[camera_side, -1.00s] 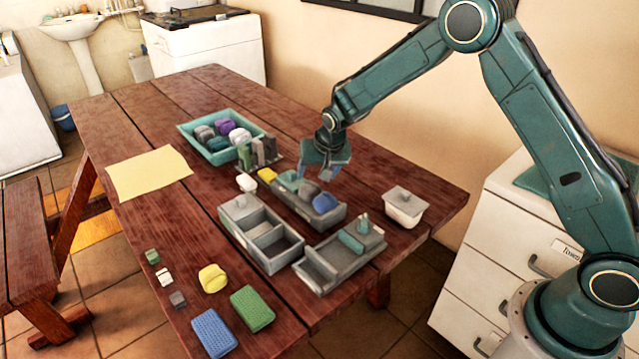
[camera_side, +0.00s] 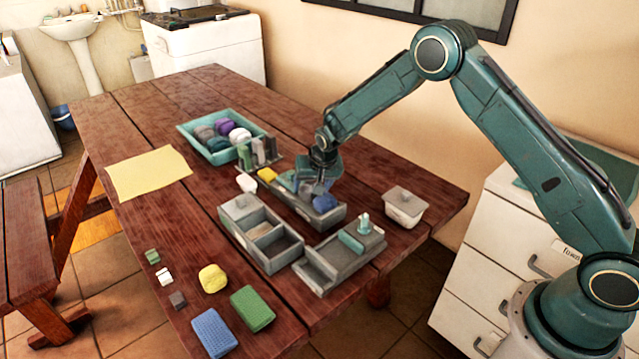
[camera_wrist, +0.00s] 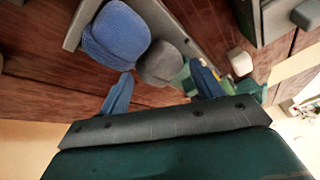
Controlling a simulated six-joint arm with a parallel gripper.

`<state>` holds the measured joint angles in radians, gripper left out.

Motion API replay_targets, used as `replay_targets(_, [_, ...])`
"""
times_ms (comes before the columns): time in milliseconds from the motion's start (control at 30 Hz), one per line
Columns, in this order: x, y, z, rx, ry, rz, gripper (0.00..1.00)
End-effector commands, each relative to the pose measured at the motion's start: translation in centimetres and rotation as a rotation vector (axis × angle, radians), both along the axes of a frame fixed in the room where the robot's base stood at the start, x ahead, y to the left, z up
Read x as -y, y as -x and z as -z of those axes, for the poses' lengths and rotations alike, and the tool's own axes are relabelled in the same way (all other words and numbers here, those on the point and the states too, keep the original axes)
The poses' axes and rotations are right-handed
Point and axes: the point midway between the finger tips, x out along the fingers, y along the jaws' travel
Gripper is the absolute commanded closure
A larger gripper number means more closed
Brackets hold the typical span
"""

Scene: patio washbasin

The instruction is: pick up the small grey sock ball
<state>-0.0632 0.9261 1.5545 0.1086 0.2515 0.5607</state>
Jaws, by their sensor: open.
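A small grey sock ball (camera_wrist: 160,64) sits in the grey tray (camera_side: 335,220) beside a larger blue ball (camera_wrist: 114,34). The blue ball also shows in the side view (camera_side: 325,203). My gripper (camera_side: 318,182) is low over this tray, with its blue fingers pointing down. In the wrist view my gripper (camera_wrist: 162,72) is open, with one finger to each side of the grey ball. I cannot tell whether either finger touches it. In the side view the fingers mostly hide the grey ball.
A teal tray (camera_side: 185,130) with several rolled balls stands farther back. A yellow cloth (camera_side: 148,172) lies at the left. Sponges and small blocks lie near the front.

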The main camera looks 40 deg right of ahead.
Motion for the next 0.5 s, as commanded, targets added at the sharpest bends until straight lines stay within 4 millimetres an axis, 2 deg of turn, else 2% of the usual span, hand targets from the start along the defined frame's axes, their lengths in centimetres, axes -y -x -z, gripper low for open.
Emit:
replay_targets(200, [0.2,-0.7,1.8,0.0,0.0,0.0,0.34])
replay_targets(500, [0.2,-0.9,2.0,0.001,-0.001,0.0,0.34])
